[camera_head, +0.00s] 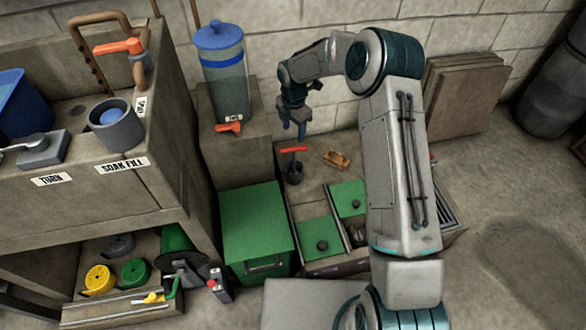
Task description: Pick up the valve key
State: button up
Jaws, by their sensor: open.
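A red T-shaped handle (293,150), which looks like the valve key, stands upright in a dark cup (295,176) on the low wooden unit; its lower part is hidden in the cup. My gripper (302,134) is open and points down a little above and beside the red handle. It looks empty, and its fingers are small and dark blue in this view. I cannot tell the exact height between fingertips and handle.
A brown brush-like item (336,160) lies right of the handle. Green lids (320,238) cover compartments in front. A green bin (257,232) and a pedestal with a blue-lidded dispenser (221,80) stand to the left. Open floor (520,240) lies right.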

aim_at(293, 148)
notch_tip(293, 148, down, 9)
jog(key=b, duration=0.3)
jog(key=shift+r, duration=0.2)
notch_tip(293, 148, down, 5)
jog(key=b, duration=0.2)
jog(key=shift+w+b, duration=0.1)
jog(key=shift+b, duration=0.25)
jog(key=shift+r, duration=0.1)
grip_shut()
